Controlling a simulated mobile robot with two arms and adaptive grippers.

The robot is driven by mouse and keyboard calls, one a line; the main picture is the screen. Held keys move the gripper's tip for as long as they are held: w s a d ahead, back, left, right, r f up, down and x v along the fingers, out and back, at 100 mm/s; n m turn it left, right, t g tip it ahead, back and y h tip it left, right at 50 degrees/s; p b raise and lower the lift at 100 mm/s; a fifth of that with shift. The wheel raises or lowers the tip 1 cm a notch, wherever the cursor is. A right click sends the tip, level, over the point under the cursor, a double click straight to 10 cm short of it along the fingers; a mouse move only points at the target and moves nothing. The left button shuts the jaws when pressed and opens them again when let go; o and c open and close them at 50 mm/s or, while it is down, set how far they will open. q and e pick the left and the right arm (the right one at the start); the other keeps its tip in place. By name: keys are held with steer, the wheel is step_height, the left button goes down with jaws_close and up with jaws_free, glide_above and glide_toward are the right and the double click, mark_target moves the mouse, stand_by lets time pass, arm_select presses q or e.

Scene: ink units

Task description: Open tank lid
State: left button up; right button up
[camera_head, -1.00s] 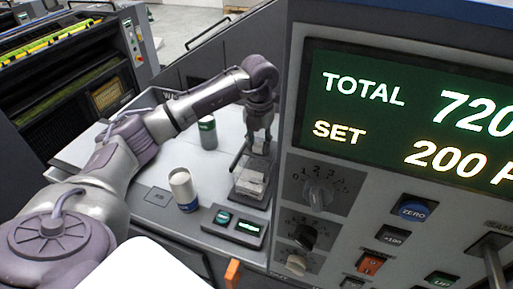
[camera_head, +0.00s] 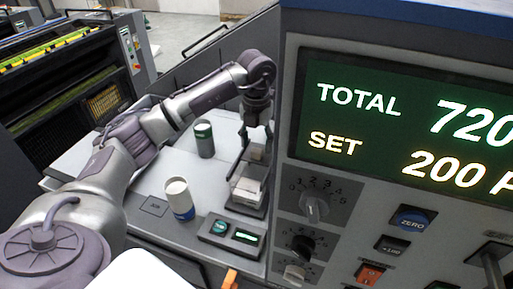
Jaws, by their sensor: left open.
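My left arm reaches over the grey counter, and my left gripper (camera_head: 257,140) points down at the far right of it, close to the console's side. Its fingers are apart and nothing shows held between them. Just below it stands a small device (camera_head: 248,188) with a pale block on a dark base and a dark upright frame. I cannot tell whether the fingertips touch it. No part is clearly recognisable as a tank lid. My right gripper is not in view.
The large console (camera_head: 395,200) blocks the right side.

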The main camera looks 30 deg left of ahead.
mark_target(257, 150)
arm_select(q)
step_height(257, 150, up, 9)
stand_by(0.8)
